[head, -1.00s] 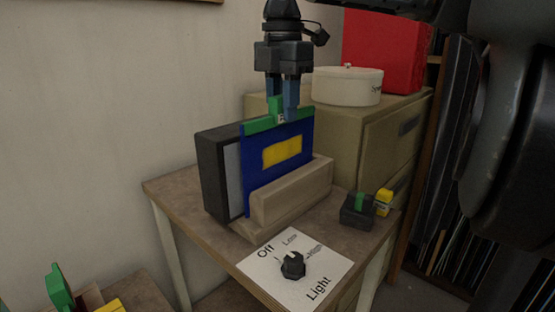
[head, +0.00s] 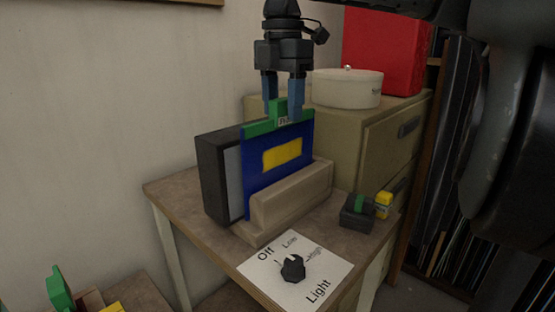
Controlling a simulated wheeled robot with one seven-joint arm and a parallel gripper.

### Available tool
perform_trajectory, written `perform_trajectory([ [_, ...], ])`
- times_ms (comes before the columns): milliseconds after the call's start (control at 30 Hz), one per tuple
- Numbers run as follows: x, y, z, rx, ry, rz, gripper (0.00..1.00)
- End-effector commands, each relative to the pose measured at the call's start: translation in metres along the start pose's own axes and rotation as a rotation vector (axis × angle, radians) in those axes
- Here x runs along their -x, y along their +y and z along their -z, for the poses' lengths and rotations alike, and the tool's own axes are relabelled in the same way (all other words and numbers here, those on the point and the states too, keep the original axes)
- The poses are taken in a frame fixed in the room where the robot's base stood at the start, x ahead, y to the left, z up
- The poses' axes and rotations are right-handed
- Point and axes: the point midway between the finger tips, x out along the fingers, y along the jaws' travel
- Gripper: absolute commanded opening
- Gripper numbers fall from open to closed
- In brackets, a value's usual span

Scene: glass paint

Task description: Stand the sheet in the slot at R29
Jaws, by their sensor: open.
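The sheet (head: 259,176) is a blue panel with a yellow patch and a green top edge with a small tab. It stands upright in the slot of a wooden holder (head: 292,200) on the small table, in front of a dark box with a pale face (head: 217,165). My gripper (head: 283,112) is above the sheet, fingers apart on either side of the green tab, not pressing on it. A small label on the tab is too small to read surely. The sheet's lower edge is hidden behind the holder's front rail.
A card marked Off, Low, High and Light with a black knob (head: 292,268) lies at the table's front. A small dark block with green and yellow parts (head: 358,211) sits at right. A cabinet (head: 375,135) behind carries a white round tin (head: 347,88) and a red box (head: 388,48).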

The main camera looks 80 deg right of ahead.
Motion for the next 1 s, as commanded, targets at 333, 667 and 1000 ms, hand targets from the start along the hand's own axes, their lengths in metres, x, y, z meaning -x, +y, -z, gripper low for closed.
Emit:
perform_trajectory([
  [333,0.028,0.000,0.000,-0.001,-0.001,0.000,0.51],
  [667,0.052,0.000,0.000,-0.001,-0.001,-0.001,0.51],
  [1000,0.061,0.000,0.000,0.000,0.000,0.000,0.51],
])
